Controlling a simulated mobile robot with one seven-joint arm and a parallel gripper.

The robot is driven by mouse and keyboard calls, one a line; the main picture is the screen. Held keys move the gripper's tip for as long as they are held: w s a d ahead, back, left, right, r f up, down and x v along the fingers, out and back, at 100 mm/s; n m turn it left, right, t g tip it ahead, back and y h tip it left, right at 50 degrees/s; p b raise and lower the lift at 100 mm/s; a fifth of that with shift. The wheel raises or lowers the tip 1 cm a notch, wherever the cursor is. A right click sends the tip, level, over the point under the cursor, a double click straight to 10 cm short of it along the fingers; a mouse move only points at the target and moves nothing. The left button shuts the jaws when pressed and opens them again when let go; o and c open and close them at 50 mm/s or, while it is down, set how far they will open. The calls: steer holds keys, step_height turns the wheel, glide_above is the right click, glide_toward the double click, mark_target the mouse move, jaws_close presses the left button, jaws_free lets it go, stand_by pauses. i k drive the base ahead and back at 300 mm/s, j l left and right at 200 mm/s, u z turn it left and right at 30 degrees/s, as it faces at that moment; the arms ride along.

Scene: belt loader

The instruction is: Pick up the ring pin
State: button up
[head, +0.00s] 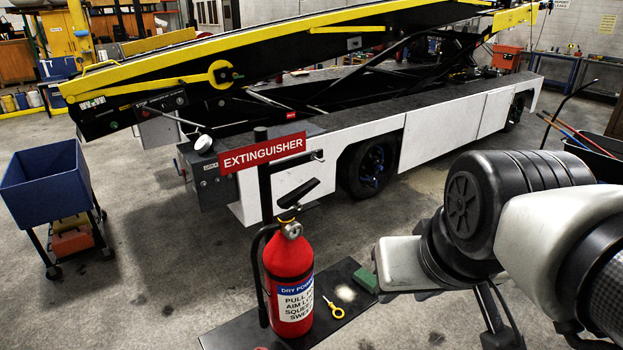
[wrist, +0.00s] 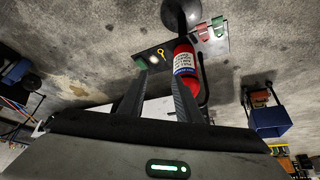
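The yellow ring pin (head: 333,307) lies flat on a black platform (head: 238,332), just right of the red fire extinguisher (head: 289,280). In the wrist view the ring pin (wrist: 160,53) shows small beyond my fingertips, between them from side to side. The extinguisher (wrist: 184,63) stands to its right there, partly behind my right finger. My gripper (wrist: 159,78) is open and empty, its two dark fingers apart and clear of the pin. In the head view my arm reaches in from the right, and I cannot make out the fingers.
A green block (head: 365,280) sits at the platform's right edge, near a pale patch. A post with a red EXTINGUISHER sign (head: 262,155) rises behind the extinguisher. The belt loader (head: 440,140) stands behind. A blue bin cart (head: 47,185) is at left, with open floor between.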

mark_target(330, 305)
steer(key=i+l+u, duration=0.3)
steer(key=i+l, duration=0.15)
steer(key=l, duration=0.25)
steer(key=i+l+u, duration=0.15)
steer(key=l, duration=0.25)
steer(key=i+l+u, duration=0.15)
steer(key=l, duration=0.25)
steer(key=i, duration=0.1)
